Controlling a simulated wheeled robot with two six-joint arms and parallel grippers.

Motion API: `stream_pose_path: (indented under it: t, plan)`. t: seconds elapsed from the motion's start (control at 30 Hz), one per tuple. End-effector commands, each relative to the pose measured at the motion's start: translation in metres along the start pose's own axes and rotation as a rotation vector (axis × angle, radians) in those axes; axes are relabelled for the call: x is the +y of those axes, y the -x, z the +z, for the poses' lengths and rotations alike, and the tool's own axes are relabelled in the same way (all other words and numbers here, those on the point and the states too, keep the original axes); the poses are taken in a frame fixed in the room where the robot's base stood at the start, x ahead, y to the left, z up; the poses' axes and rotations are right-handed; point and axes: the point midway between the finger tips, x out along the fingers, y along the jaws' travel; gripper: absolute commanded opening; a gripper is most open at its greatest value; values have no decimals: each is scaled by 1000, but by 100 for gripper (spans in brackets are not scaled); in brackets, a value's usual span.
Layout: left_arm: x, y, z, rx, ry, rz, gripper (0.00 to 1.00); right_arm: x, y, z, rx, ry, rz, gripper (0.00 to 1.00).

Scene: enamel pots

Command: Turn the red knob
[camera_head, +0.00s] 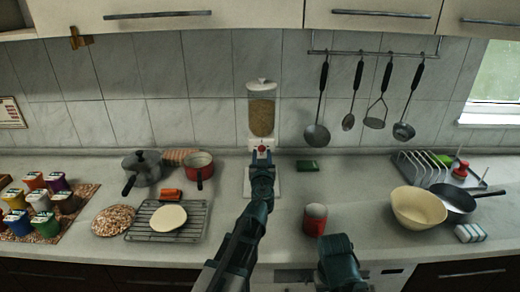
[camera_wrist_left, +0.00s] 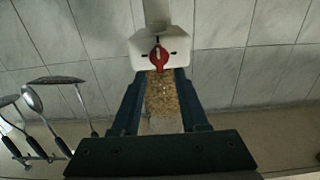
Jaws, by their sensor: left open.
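The red knob (camera_head: 262,149) sits on the front of a white dispenser (camera_head: 251,184) with a clear grain-filled container. In the left wrist view the knob (camera_wrist_left: 159,57) shows on a white housing with black marks on either side. My left gripper (camera_head: 262,166) is just in front of and below the knob in the head view. In the left wrist view its fingers (camera_wrist_left: 161,76) are open, with the knob just beyond the tips and roughly centred between them. I cannot tell whether they touch it. My right arm shows at the bottom of the head view, its jaws not discernible.
A red mug (camera_head: 315,219) stands right of my left arm. A wire rack (camera_head: 143,226), a red pot (camera_head: 199,167) and a grey pot (camera_head: 142,167) are to the left. A cream bowl (camera_head: 418,208) and a dark pan (camera_head: 455,198) are at right. Utensils hang on the wall.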

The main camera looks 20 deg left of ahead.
Motion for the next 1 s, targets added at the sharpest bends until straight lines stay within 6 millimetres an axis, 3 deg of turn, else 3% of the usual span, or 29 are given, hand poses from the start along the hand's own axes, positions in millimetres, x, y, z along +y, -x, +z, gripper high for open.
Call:
stream_pose_path:
  t: [0.03, 0.2, 0.5, 0.77, 1.0]
  plan:
    - [2, -12, 0, 0, 0, 0, 44, 0, 0, 0, 0, 0, 0, 41]
    - [3, -26, 0, 0, 0, 2, 44, 0, 0, 0, 0, 0, 0, 41]
    - [3, -28, 0, 0, 0, 2, 44, 0, 0, 0, 0, 0, 0, 41]
    - [3, -28, 0, 0, 0, 2, 0, 0, 0, 0, 0, 0, 0, 41]
    - [3, -28, 0, 0, -6, 2, 0, 0, 0, 0, 0, 0, 0, 41]
